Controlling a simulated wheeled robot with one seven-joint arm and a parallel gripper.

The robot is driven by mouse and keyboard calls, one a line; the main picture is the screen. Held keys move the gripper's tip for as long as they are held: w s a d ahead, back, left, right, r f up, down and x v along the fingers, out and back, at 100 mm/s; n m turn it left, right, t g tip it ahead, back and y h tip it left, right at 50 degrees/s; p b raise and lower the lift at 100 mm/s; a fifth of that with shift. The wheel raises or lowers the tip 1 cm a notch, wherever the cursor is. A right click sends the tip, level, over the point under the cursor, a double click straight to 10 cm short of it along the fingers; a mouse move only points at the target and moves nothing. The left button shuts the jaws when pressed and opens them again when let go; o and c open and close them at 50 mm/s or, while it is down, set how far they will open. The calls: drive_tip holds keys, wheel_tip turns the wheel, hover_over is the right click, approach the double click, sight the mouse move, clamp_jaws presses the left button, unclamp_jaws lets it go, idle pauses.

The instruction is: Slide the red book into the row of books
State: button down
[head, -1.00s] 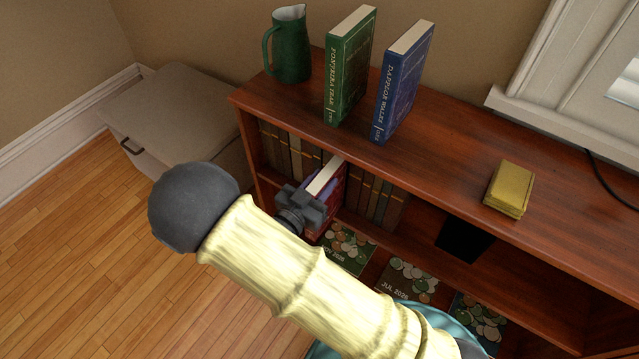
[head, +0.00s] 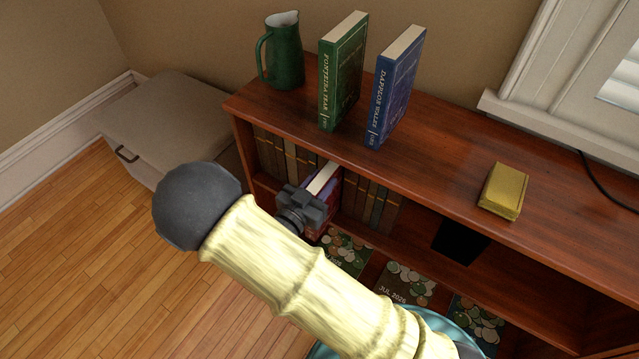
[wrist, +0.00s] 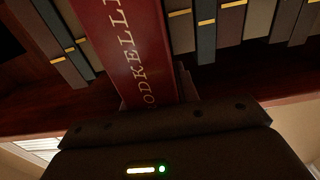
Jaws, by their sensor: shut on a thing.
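My gripper (head: 305,210) is shut on the red book (head: 322,179), at the shelf front under the top board. The book stands upright, its pale page edge facing up and its outer end sticking out of the shelf. In the wrist view its red spine (wrist: 130,45) with pale lettering lies between my fingers (wrist: 152,98). The row of books, brown and grey with gold bands, stands on both sides: a left group (head: 280,160) and a right group (head: 372,202). The red book's inner end is in the gap between them, hidden by the top board.
On the bookcase top (head: 430,165) stand a green jug (head: 283,55), a green book (head: 343,70), a blue book (head: 395,85) and a yellow block (head: 503,190). Calendars (head: 405,283) with coin pictures lie lower. A grey low cabinet (head: 165,125) stands at left.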

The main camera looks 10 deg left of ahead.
sight(329, 174)
drive_tip(key=shift+x, duration=1.85)
drive_tip(key=c, duration=1)
unclamp_jaws()
drive_tip(key=shift+o, duration=0.2)
drive_tip(key=shift+s, duration=0.1)
drive_tip(key=p+v, duration=0.3)
drive_tip(key=v, duration=1.4)
drive_tip(key=shift+a, duration=0.1)
drive_tip(key=shift+c, duration=0.3)
